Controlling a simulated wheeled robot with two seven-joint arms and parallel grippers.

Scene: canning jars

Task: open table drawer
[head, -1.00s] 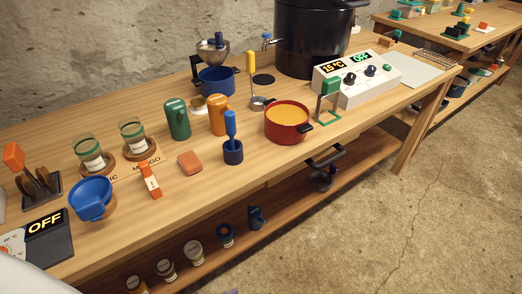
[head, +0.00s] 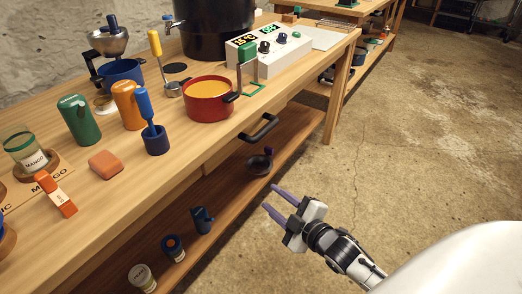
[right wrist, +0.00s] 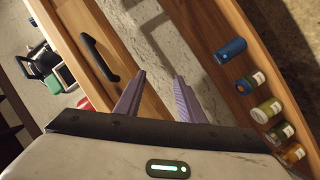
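The table drawer has a black bar handle (head: 258,129) on the table's front side, below the red pot. The drawer front (head: 232,152) looks flush with the table edge, as far as I can tell. In the right wrist view the handle (right wrist: 99,58) shows at upper left on the wooden drawer front (right wrist: 128,52). My right gripper (head: 269,199) is open and empty, in front of the table and lower than the handle, apart from it. Its two purple fingers (right wrist: 158,98) stand spread in the right wrist view. My left gripper is not in view.
A red pot (head: 209,111) of orange liquid stands above the drawer, beside a control box (head: 270,58). A lower shelf (head: 225,215) holds a dark blue item (head: 202,220), jars (head: 143,278) and a dark round thing (head: 261,162). Floor (head: 400,150) to the right is clear.

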